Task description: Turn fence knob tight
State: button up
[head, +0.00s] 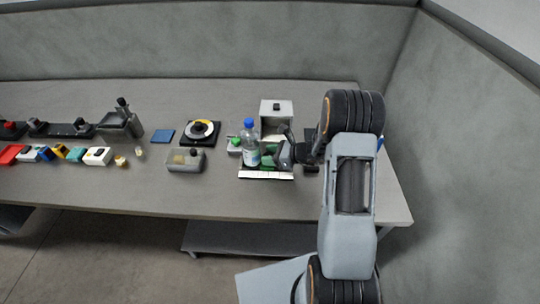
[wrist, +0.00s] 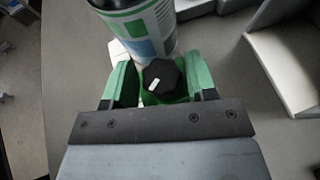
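The fence knob (wrist: 166,74) is black and faceted, with a white mark on its top pointing to the lower left in the wrist view. It sits on a green block (wrist: 150,98). My gripper (wrist: 161,80) has one green-edged finger on each side of the knob. A narrow gap shows at the left finger; at the right I cannot tell whether finger and knob touch. In the head view my gripper (head: 271,157) is low over the labeller beside the bottle (head: 251,149), which stands upright with a blue cap. The knob is hidden there.
The bottle is close ahead of the fingers in the wrist view (wrist: 140,25). A light open-fronted box (head: 276,115) stands behind. A white strip (head: 266,175) lies along the front. A grey bin (head: 186,161), a reel (head: 200,131) and several coloured blocks are to the left.

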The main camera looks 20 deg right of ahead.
jog(key=shift+o, duration=1)
jog(key=shift+d, duration=0.1)
jog(key=b+v, duration=0.1)
jog(key=v, duration=1.2)
jog(key=shift+s+d+r+b, duration=0.15)
jog(key=shift+s+r+b, duration=0.1)
jog(key=shift+b, duration=0.1)
